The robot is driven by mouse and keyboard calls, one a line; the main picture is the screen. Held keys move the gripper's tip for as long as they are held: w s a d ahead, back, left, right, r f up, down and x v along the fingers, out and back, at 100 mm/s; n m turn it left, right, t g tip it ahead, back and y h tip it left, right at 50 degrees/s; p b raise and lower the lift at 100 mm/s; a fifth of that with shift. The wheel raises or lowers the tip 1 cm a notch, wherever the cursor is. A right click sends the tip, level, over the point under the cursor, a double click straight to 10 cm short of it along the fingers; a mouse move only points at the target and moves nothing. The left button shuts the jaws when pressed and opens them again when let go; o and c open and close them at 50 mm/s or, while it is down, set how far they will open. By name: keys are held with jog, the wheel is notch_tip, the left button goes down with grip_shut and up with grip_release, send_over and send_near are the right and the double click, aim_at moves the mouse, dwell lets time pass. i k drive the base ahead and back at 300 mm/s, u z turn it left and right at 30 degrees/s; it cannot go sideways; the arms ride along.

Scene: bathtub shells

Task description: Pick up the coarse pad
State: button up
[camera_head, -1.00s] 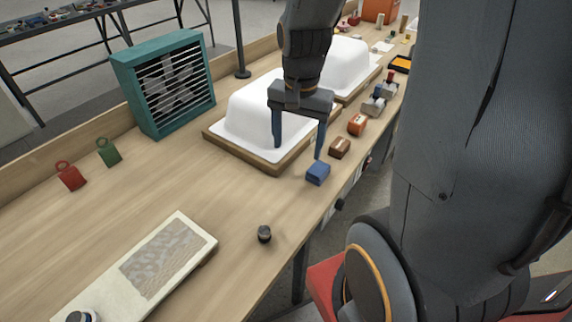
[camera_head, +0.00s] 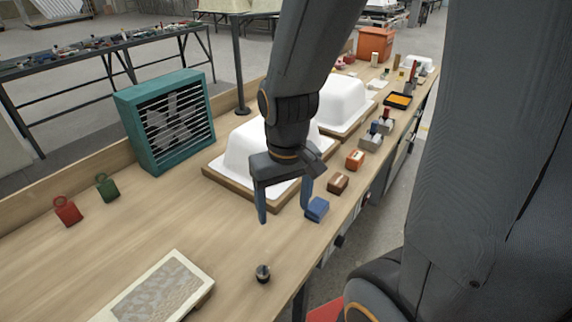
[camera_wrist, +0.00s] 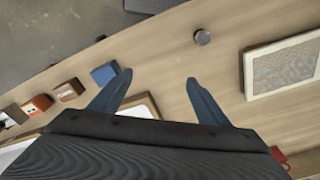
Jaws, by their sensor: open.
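Several small block-shaped pads stand in a row along the bench's right edge. The nearest is a blue block (camera_head: 317,209), then a brown block (camera_head: 338,183) and an orange block (camera_head: 355,160). I cannot tell from their looks which is the coarse pad. My gripper (camera_head: 285,212) is open and empty, pointing down above the bench just left of the blue block. In the wrist view, the blue block (camera_wrist: 104,74) lies just outside the left fingertip. Bare wood shows between the fingers of the gripper (camera_wrist: 159,77). The brown block (camera_wrist: 68,90) and orange block (camera_wrist: 37,105) lie farther left.
A white tub shell (camera_head: 243,145) on a wooden board stands behind my gripper, with another shell (camera_head: 345,103) beyond. A dark round knob (camera_head: 263,273) and a framed textured panel (camera_head: 160,290) are nearer. A teal fan box (camera_head: 165,120) stands left. The bench middle is clear.

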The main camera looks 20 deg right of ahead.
aim_at(338, 181)
jog(key=u, duration=0.2)
jog(key=k, duration=1)
jog(key=z, duration=0.7)
jog(key=i, duration=1)
